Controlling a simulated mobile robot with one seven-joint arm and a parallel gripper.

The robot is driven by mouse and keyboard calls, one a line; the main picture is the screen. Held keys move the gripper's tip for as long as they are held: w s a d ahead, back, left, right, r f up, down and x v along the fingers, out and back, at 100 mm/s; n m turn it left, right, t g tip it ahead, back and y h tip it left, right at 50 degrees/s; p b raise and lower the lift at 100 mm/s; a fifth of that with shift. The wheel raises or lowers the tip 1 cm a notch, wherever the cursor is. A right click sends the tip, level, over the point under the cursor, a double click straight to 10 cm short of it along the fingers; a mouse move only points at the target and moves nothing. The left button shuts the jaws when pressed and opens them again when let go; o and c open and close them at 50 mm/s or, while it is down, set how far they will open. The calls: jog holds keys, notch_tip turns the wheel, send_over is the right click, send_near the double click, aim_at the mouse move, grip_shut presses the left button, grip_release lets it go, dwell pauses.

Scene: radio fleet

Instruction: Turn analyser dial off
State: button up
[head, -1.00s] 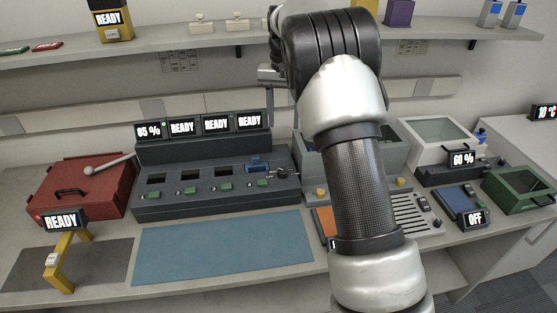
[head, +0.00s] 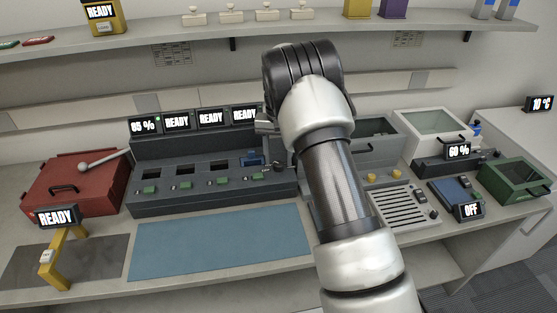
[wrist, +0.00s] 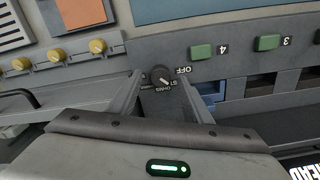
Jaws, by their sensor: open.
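The analyser dial (wrist: 161,76) is a small dark round knob on the grey charger-like unit (wrist: 230,30). In the wrist view it lies between my open fingers, with an OFF label beside it and other print partly hidden. My gripper (wrist: 162,88) is open and its fingers flank the dial; I cannot tell if they touch it. In the head view the dial (head: 279,168) is a dark spot at the unit's right end, and my gripper (head: 268,126) is mostly hidden behind my arm. The dial's pointer direction is hard to read.
The unit has several green buttons and a blue block (head: 250,159) in the slot closest to the dial. Yellow knobs (wrist: 55,55) sit on a neighbouring device. A red case (head: 75,185) stands left, and a blue mat (head: 215,243) lies in front. A shelf (head: 330,30) runs above.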

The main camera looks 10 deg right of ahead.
jog(key=shift+f, duration=0.7)
jog(key=c, duration=1.1)
jog(key=shift+o, duration=0.2)
jog(key=shift+n, duration=0.4)
jog(key=n, duration=0.3)
jog(key=shift+n+b, duration=0.4)
jog(key=shift+n, duration=2.2)
